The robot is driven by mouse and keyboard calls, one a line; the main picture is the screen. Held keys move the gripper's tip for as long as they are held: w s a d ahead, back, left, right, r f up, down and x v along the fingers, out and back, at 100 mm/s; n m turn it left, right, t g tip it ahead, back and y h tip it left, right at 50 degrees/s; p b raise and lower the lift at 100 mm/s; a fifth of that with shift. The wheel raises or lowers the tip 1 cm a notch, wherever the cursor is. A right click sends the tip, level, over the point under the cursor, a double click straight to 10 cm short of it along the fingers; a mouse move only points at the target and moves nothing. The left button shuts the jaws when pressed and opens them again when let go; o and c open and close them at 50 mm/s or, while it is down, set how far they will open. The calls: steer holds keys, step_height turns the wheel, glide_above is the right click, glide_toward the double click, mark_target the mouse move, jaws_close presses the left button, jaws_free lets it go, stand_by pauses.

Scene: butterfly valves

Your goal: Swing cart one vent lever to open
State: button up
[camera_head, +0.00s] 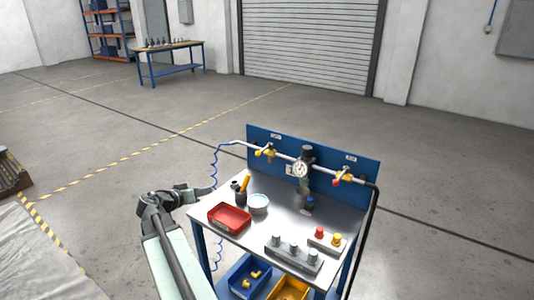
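A cart (203,221) with a steel top and blue legs stands right of centre. Its blue back panel (225,129) carries a pipe with a valve near each end. The left valve has a yellow lever (266,152), the right valve a red lever (338,182). Small label plates sit above both; their text is too small to read, so I cannot tell which is the vent. Lever angles are also hard to judge. My gripper (207,191) is at the cart's left edge, apart from both levers and lower than them. Its fingers are too small to tell open or shut.
A blue coiled hose (215,170) hangs at the left.

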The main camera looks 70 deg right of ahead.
mark_target(269, 147)
steer(key=s+d+r+m+g+h, duration=0.1)
steer(key=s+d+r, duration=0.1)
steer(key=s+d, duration=0.2)
steer(key=s+d+r+m+g+h, duration=0.1)
steer(key=s+d+r, duration=0.2)
steer(key=s+d, duration=0.2)
steer(key=s+d+r+m+h, duration=0.1)
steer(key=s+d+r+h, duration=0.1)
steer(key=s+d+r, duration=0.1)
steer(key=shift+s+d+r+g+b, duration=0.1)
steer(key=shift+s+d+g+b, duration=0.3)
steer(key=shift+s+d, duration=0.35)
steer(key=x, duration=1.2)
steer(key=shift+w, duration=0.1)
jaws_close()
